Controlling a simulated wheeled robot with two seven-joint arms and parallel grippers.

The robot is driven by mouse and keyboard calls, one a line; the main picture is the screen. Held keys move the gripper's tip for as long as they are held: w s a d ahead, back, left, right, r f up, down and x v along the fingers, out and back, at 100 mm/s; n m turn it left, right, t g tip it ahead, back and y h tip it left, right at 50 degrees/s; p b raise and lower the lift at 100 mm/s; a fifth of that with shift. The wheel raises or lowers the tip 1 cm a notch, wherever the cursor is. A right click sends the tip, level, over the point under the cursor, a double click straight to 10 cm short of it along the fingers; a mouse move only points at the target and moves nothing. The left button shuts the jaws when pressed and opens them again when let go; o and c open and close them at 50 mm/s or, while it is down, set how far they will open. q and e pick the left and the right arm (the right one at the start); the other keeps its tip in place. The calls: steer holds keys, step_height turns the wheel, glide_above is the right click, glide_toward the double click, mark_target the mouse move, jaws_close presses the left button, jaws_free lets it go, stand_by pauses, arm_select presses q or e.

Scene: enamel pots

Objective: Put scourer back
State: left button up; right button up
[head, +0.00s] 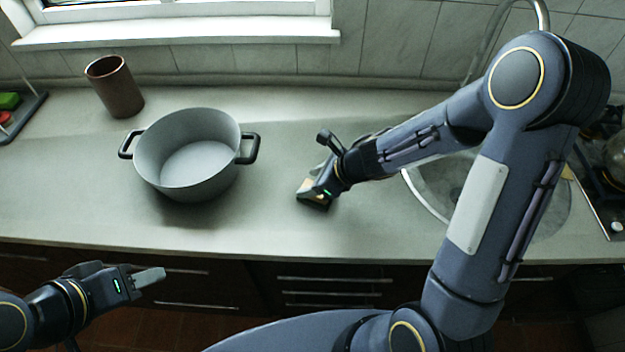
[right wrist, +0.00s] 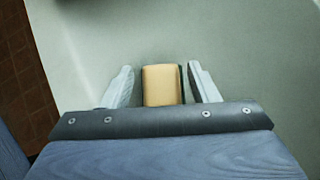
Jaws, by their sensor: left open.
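The scourer (right wrist: 162,85), a tan block with a dark edge, lies on the counter in the right wrist view. It shows only partly in the head view, under my right gripper (head: 316,184). In the right wrist view my right gripper (right wrist: 163,86) is open, with one finger on each side of the scourer and narrow gaps between. My left gripper (head: 150,277) is open and empty, in front of the counter at the lower left. A dark tray (head: 30,118) at the far left edge carries a green block (head: 9,101) and a red item (head: 5,118).
A grey pot (head: 190,190) with two black handles stands on the counter left of my right gripper. A brown cup (head: 115,88) stands behind it. A round sink (head: 425,190) lies to the right, partly behind my right arm. Counter between pot and right gripper is clear.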

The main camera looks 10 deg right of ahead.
steer(key=shift+o, duration=0.4)
steer(key=shift+r, duration=0.15)
steer(key=shift+d+r+p, duration=0.1)
steer(key=shift+r+p, duration=0.15)
steer(key=shift+p, duration=0.05)
steer(key=s+d+r+m+t+h+p, duration=0.2)
steer(key=s+d+r+m+h, duration=0.15)
steer(key=d+r+m, duration=0.85)
steer(key=s+d+r+m+t+h+p, duration=0.3)
steer(key=d+r+m, duration=0.35)
steer(key=m, duration=0.95)
steer(key=s+a+m+g+y+b, duration=0.1)
steer(key=s+a+m+g+y, duration=0.1)
steer(key=s+a+m, duration=0.3)
steer(key=s+a+m+g+y, duration=0.1)
steer(key=s+a+m, duration=0.4)
steer(key=s+m, duration=0.6)
steer(key=shift+f+m+g+y+b, duration=0.4)
steer(key=shift+m+g, duration=0.4)
steer(key=shift+m, duration=1.2)
